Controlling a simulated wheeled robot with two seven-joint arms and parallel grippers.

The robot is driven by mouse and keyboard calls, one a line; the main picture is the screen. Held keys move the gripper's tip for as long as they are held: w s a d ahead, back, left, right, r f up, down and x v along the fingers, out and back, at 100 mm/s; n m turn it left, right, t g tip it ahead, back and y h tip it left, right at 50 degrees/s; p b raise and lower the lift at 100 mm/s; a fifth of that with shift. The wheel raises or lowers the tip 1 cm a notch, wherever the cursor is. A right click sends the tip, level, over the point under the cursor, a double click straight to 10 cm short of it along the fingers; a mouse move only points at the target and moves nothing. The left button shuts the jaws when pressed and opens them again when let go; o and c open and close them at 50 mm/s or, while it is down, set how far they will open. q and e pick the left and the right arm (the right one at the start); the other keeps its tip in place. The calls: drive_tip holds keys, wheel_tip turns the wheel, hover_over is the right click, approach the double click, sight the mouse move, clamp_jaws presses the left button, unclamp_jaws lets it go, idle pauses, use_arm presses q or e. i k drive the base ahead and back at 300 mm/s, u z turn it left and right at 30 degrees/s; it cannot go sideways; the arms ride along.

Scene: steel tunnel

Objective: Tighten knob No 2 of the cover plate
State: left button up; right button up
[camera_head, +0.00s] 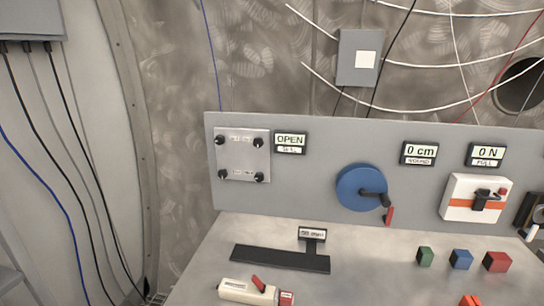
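The cover plate (243,157) is a light grey square on the left part of the upright grey panel. Black knobs sit at its corners: upper left (219,140), upper right (258,142), lower left (223,174) and lower right (259,177). Small labels on the plate are too small to read, so I cannot tell which knob is No 2. A display (290,141) right of the plate reads "OPEN". Neither of my grippers is in view.
A blue crank wheel (361,188) and a white-and-orange box (476,197) are on the panel, below displays reading "0 cm" (419,153) and "0 N" (487,154). The bench (370,260) carries a black T-shaped piece (280,258), a cream tool (247,291) and several coloured blocks (461,257).

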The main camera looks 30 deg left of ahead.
sight(258, 142)
drive_tip(key=k, duration=0.5)
drive_tip(key=z, duration=1.6)
drive_tip(key=i, duration=1.35)
drive_tip(key=u, duration=2.2)
